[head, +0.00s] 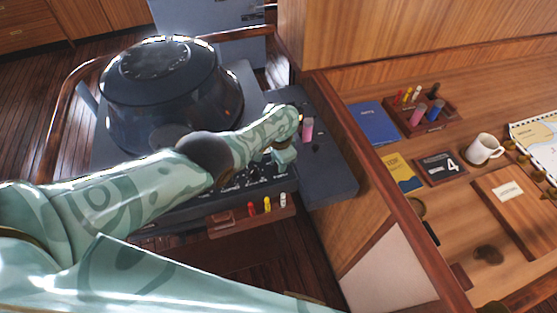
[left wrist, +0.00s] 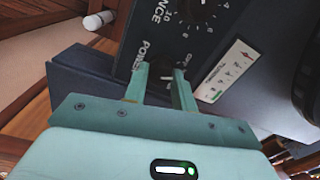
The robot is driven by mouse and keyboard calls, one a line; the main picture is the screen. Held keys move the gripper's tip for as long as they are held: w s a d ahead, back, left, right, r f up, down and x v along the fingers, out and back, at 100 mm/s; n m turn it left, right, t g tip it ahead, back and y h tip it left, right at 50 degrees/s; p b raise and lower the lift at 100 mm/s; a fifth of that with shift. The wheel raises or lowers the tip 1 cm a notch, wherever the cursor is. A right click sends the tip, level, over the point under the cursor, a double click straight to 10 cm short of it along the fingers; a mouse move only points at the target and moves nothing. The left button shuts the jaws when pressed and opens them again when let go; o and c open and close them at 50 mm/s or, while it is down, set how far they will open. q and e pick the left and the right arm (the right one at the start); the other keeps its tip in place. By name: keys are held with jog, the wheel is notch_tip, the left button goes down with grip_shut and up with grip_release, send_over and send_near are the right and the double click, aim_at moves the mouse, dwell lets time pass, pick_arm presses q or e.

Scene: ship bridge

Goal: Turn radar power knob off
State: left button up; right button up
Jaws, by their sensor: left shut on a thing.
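The radar console (head: 150,190) stands at the left of the head view, with a big dark round radar hood (head: 168,88) on top and a row of knobs along its front panel. My left arm reaches across it. My left gripper (head: 283,158) is at the right end of that panel. In the left wrist view the two pale green fingers (left wrist: 160,75) are shut on the dark power knob (left wrist: 161,68), one on each side, beside lettering that reads "POWE". The knob is mostly hidden between the fingers, so its pointer cannot be read. My right gripper is not in view.
A larger knob (left wrist: 187,8) sits close above the fingers in the wrist view. A wooden rail (head: 72,90) curves round the console. On the right, a wooden desk holds a blue book (head: 373,122), a pen tray (head: 425,125) and a white mug (head: 483,148).

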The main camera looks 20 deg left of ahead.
pick_arm(q)
jog(key=shift+w+r+n, duration=0.1)
jog(key=shift+w+n, duration=0.05)
jog(key=shift+n, duration=1)
jog(key=shift+w+r+n, duration=0.1)
jog(key=shift+n, duration=1.05)
jog(key=o, duration=1)
jog(key=shift+s+f, duration=0.1)
